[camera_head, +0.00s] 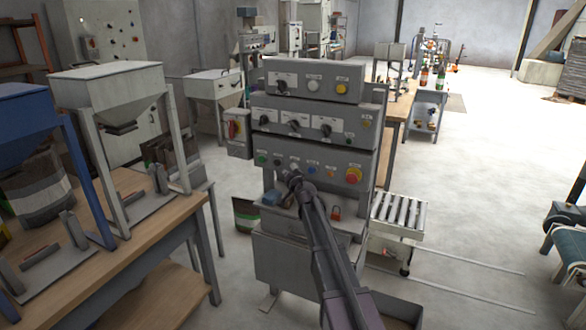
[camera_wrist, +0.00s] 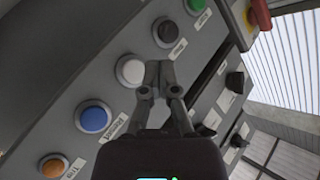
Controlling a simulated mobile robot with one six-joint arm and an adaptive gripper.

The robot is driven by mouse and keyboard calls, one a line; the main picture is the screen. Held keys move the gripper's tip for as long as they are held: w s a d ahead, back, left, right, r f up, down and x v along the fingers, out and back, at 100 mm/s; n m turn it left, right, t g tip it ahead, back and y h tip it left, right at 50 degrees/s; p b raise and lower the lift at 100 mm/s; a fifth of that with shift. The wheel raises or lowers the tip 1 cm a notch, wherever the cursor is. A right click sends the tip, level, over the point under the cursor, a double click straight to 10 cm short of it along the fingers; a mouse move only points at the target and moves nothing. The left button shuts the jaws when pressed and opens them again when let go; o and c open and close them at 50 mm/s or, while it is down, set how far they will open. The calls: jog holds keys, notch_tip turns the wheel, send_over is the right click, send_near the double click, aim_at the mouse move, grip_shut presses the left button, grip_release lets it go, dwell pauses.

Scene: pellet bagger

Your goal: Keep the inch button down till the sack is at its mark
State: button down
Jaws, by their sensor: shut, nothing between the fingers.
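The grey control console (camera_head: 313,115) stands in the middle of the head view. Its lowest panel carries a row of buttons and a red stop knob (camera_head: 353,175). In the wrist view the row runs diagonally: green (camera_wrist: 198,6), black (camera_wrist: 165,32), white (camera_wrist: 130,70), blue (camera_wrist: 93,117) and orange (camera_wrist: 52,166). Labels are too blurred to tell which is inch. My gripper (camera_wrist: 159,68) is shut and empty, its tips over the panel beside the white button; contact is unclear. It also shows in the head view (camera_head: 293,180). A dark, green-banded sack (camera_head: 246,215) is partly hidden left of the console.
Two hoppers, blue (camera_head: 35,105) and grey (camera_head: 107,85), stand on a wooden bench (camera_head: 150,225) at left. Another sack (camera_head: 38,190) sits under the blue one. A roller conveyor (camera_head: 399,215) stands right of the console. Open floor lies further right.

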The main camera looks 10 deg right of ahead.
aim_at(290, 166)
jog(key=shift+w+d, duration=0.5)
jog(key=shift+w, duration=0.15)
jog(key=shift+w+d, duration=0.45)
jog(key=shift+w, duration=0.2)
jog(key=shift+w+d, duration=0.6)
jog(key=shift+w, duration=0.1)
dwell(2.3)
jog(key=shift+s+a, duration=0.1)
jog(key=shift+s, duration=0.05)
dwell(3.1)
jog(key=shift+s+a, duration=0.45)
jog(key=shift+s, duration=0.15)
